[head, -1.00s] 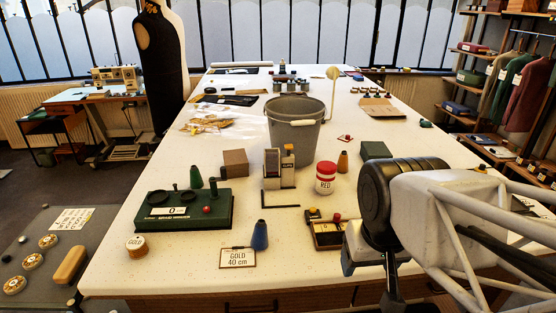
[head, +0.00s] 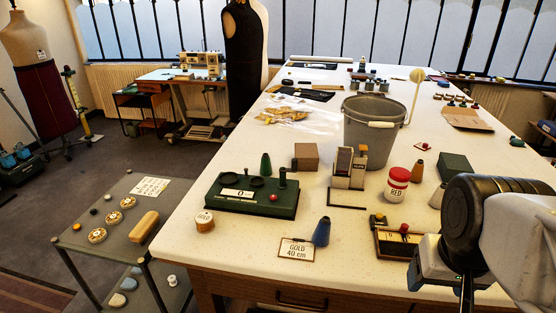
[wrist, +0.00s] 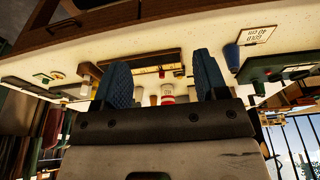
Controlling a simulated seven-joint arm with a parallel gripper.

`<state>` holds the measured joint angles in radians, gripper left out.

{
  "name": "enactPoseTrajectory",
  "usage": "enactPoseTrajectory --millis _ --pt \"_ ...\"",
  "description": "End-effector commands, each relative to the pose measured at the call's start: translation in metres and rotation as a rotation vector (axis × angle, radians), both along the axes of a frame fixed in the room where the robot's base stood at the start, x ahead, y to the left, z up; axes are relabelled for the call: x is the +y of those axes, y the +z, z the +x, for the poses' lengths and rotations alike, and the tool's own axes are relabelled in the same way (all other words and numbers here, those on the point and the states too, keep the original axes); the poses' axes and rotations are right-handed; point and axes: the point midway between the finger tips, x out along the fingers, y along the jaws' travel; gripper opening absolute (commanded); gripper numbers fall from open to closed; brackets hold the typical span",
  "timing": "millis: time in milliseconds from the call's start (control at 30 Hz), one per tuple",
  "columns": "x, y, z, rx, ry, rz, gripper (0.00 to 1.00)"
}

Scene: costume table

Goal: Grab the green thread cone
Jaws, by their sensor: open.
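The green thread cone (head: 266,165) stands upright on the white table (head: 225,240), just behind the dark green box with the "0" label (head: 250,196). My gripper is at the table's right front in the head view, where my own wrist hides most of it, well apart from the green cone. In the wrist view my gripper (wrist: 163,80) shows two blue ridged fingers spread wide with nothing held between them. I cannot clearly make out the green cone in the wrist view.
A blue cone (head: 321,231) and a GOLD card (head: 297,249) lie near the front edge. Bare table lies left of the green cone.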

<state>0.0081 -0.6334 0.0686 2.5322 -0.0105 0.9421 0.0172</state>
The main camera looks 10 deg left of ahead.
Motion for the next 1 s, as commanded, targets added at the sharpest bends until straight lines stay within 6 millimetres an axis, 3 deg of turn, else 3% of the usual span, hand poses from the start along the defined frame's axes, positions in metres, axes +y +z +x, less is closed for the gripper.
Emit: enactPoseTrajectory --millis 767,1000 --pt "0.0 0.001 0.0 0.0 0.0 0.0 0.65" --pt "0.0 0.025 0.0 -0.003 0.0 0.0 0.65"
